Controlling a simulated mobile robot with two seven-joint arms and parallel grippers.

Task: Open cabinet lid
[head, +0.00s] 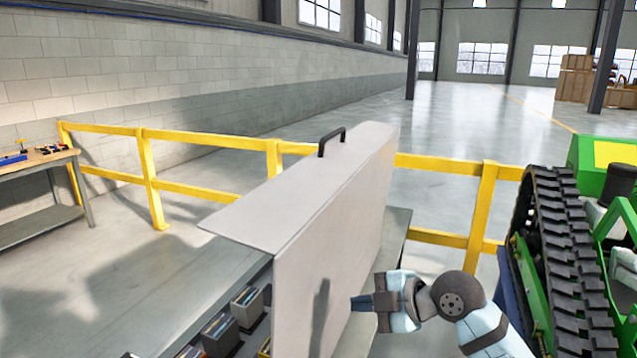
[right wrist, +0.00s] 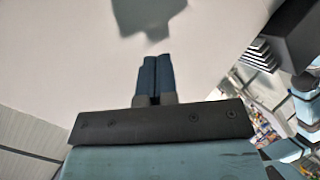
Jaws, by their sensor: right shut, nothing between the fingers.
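The cabinet lid (head: 325,205) is a large pale panel standing steeply raised in the middle of the head view. A black handle (head: 331,141) sits on its upper edge. My right gripper (head: 358,302) is beside the lid's lower right part, its fingers pointing left at the panel and casting a shadow on it. In the right wrist view, the shut, empty fingers (right wrist: 157,75) face the pale lid surface (right wrist: 60,60). I cannot tell whether the fingertips touch it. The handle is well above my right gripper. My left gripper is not in view.
Small open boxes (head: 220,337) stand below the lid at the lower left. A yellow railing (head: 210,190) runs behind. A green tracked machine (head: 560,240) stands close on the right. A workbench (head: 40,190) is at the far left. Open floor lies beyond the railing.

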